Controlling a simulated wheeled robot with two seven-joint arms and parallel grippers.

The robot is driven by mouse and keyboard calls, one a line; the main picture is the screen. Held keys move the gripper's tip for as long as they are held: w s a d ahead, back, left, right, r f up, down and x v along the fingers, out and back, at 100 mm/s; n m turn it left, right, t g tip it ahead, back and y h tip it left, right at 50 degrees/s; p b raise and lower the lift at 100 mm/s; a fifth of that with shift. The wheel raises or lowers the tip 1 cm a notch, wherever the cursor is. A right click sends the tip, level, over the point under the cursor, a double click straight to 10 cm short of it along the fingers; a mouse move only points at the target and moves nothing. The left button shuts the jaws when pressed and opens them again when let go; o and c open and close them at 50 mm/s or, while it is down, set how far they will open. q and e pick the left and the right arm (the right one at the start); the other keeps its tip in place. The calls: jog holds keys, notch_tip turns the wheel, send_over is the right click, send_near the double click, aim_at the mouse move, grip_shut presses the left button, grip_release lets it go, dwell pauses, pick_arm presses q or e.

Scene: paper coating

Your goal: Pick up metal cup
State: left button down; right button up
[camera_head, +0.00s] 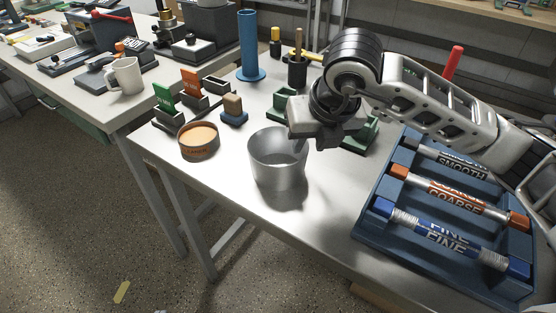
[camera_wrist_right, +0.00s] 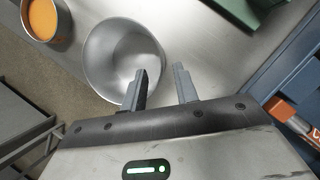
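The metal cup (camera_head: 279,163) is a plain silver, open-topped cylinder standing upright on the metal table. It looks empty, and it also shows in the right wrist view (camera_wrist_right: 112,58). My right gripper (camera_wrist_right: 161,86) is open, its two dark fingers apart with nothing held between them. In that view the left finger overlaps the cup's near right rim and the other finger is outside the cup. In the head view the gripper (camera_head: 300,139) is at the cup's right rim; I cannot tell whether it touches. My left gripper is not in view.
A round tin of orange material (camera_head: 199,141) stands left of the cup. A blue tray (camera_head: 374,236) with labelled rollers lies to the right. Green holders (camera_head: 361,137) sit behind my right gripper, and a blue post (camera_head: 249,52) stands at the back. The table's front is clear.

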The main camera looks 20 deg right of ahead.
aim_at(306, 147)
jog(key=x, duration=0.4)
jog(key=shift+w+d+f, duration=0.1)
jog(key=shift+w+d, duration=0.05)
jog(key=shift+w, duration=0.2)
jog(key=shift+c, duration=0.3)
grip_shut()
